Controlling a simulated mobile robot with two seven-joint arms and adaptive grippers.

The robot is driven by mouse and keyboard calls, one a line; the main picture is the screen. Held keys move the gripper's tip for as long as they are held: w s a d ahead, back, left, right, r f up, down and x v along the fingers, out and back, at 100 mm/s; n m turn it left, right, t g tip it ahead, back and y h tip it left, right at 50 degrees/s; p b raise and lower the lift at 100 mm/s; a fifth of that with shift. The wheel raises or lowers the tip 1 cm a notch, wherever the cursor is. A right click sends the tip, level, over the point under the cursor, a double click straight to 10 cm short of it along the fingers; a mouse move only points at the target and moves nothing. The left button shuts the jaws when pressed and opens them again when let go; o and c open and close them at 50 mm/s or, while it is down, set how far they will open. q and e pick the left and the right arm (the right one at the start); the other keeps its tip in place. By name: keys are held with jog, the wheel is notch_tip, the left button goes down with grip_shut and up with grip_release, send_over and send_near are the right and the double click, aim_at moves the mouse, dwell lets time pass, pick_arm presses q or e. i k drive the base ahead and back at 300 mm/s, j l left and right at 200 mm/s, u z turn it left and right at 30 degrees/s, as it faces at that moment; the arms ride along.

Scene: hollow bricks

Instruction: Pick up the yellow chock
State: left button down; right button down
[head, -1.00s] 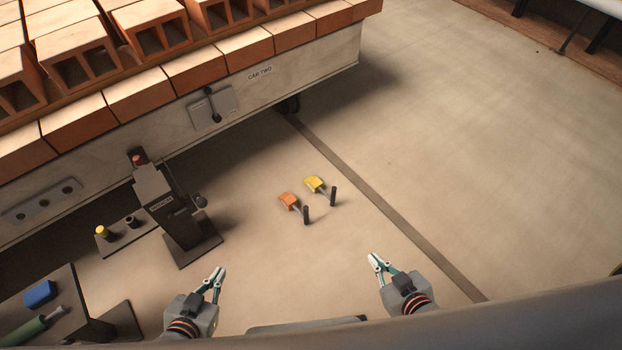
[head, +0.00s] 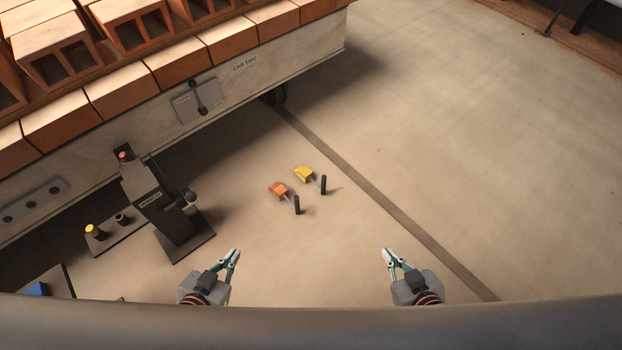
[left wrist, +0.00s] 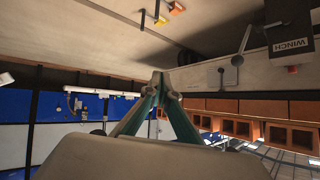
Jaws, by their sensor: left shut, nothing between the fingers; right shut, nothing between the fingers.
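The yellow chock (head: 304,174) lies on the floor near the middle of the head view, with a dark upright handle beside it. An orange chock (head: 278,191) with a similar handle lies just to its left and nearer to me. In the left wrist view the yellow chock (left wrist: 177,8) shows small at the top edge, near the orange chock (left wrist: 161,21). My left gripper (head: 235,251) is shut and empty, nearer to me than the chocks and to their left. My right gripper (head: 386,250) is shut and empty, nearer to me and to their right. Neither touches a chock.
A car labelled CAR TWO (head: 245,64), loaded with hollow bricks (head: 172,68), stands at the upper left. A dark winch post (head: 160,205) stands on the floor left of the chocks. A dark strip (head: 370,187) crosses the floor. The floor to the right is clear.

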aim_at(305, 173)
jog(key=i+l, duration=0.25)
jog(key=i+l+u, duration=0.1)
jog(key=l, duration=0.35)
jog(key=i+l, duration=0.35)
jog(key=i+l+u, duration=0.1)
jog(key=l, duration=0.3)
jog(key=i, duration=0.55)
